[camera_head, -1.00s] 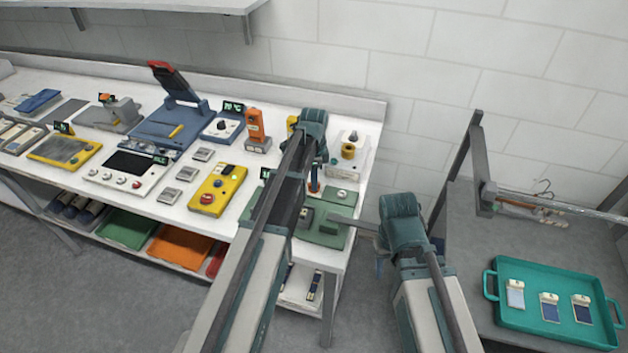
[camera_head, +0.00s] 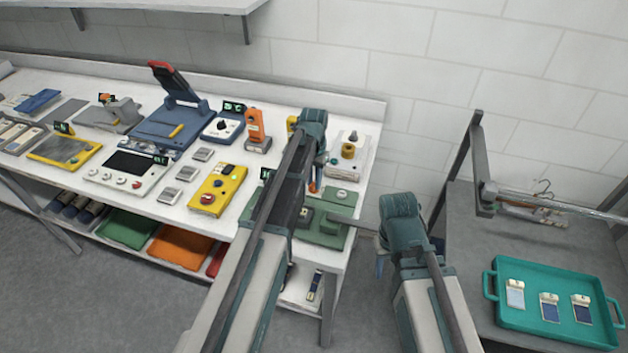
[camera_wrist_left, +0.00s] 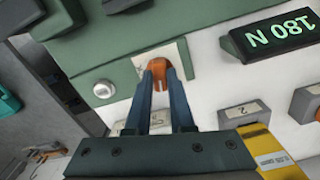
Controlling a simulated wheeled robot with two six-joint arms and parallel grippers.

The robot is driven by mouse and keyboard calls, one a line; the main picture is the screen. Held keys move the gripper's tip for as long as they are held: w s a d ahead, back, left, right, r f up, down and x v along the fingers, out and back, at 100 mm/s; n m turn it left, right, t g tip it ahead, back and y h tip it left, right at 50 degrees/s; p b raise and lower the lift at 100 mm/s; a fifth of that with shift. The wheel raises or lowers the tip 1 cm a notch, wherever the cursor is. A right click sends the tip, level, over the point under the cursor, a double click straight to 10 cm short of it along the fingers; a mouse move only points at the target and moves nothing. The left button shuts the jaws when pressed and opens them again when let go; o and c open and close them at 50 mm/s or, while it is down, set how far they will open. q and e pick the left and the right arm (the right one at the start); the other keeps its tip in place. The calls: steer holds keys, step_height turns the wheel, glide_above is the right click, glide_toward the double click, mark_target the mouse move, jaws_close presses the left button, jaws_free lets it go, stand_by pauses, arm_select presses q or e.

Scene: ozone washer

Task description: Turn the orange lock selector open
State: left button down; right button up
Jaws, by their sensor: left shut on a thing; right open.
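The orange lock selector (camera_wrist_left: 160,76) sits on a pale plate on the green machine (camera_wrist_left: 122,62) in the left wrist view. My left gripper (camera_wrist_left: 161,70) is shut on it, with a blue finger on each side. In the head view, a bit of orange (camera_head: 312,187) shows by my left gripper (camera_head: 317,178), above the green machine (camera_head: 318,234). My left arm hides much of this area. The selector's exact angle is hard to tell. My right gripper (camera_head: 379,266) is open beside the bench's right end; its fingers are partly hidden.
A yellow device (camera_head: 217,190) stands left of my left arm. A teal tray (camera_head: 520,325) with several small cards lies on the right table.

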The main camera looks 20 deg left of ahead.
arm_select(q)
steer(key=shift+n, duration=1.5)
steer(key=c, duration=0.8)
jaws_free()
steer(key=shift+r, duration=0.1)
step_height(320, 180, up, 14)
steer(key=p, duration=1.3)
steer(key=shift+p, duration=0.4)
steer(key=shift+f, duration=0.2)
